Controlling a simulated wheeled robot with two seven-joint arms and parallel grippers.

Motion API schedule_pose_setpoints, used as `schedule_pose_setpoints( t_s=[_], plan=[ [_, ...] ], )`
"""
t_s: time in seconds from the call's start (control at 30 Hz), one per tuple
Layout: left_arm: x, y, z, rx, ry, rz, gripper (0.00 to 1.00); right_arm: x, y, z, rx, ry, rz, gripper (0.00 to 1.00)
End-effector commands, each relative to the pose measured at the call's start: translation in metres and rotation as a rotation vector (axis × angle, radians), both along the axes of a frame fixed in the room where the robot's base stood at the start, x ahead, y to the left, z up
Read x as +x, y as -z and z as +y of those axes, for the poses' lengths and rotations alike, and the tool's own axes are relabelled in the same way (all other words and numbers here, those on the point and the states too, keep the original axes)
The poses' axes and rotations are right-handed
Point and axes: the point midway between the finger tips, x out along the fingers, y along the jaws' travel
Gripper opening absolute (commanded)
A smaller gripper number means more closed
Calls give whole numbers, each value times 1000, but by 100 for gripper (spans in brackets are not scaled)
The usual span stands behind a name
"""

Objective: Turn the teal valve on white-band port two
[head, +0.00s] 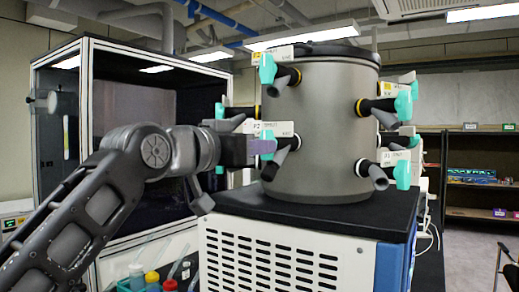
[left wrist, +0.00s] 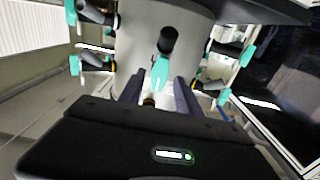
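The grey drum (head: 318,125) carries several ports with teal valves. The teal valve (head: 268,138) beside a white label reading P2 (head: 254,127) is on the lower front-left port. My left gripper (head: 262,147) is at this valve, its fingers overlapping it in the head view. In the left wrist view the two fingers (left wrist: 159,92) are spread apart, with a teal valve (left wrist: 161,72) between them in the picture. Contact cannot be made out. My right gripper is not in view.
Another teal valve (head: 267,68) is on the port above, with a yellow band. More valves stick out on the right, such as one low down (head: 402,174). A glass-fronted cabinet (head: 134,120) stands behind my left arm. The drum stands on a white and blue base (head: 285,258).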

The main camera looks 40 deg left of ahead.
Motion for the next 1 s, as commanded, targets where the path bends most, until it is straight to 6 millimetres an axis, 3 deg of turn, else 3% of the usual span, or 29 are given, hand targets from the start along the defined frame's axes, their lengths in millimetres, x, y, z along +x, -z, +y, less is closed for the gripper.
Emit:
schedule_pose_setpoints(
  t_s=[0.2,0.33,1.0],
  plan=[
    [-37,1,-4,0,-1,-2,40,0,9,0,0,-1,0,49],
    [-49,1,-5,0,-1,0,40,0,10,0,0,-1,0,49],
    [-52,0,-6,0,0,0,40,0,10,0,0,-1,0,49]
  ],
)
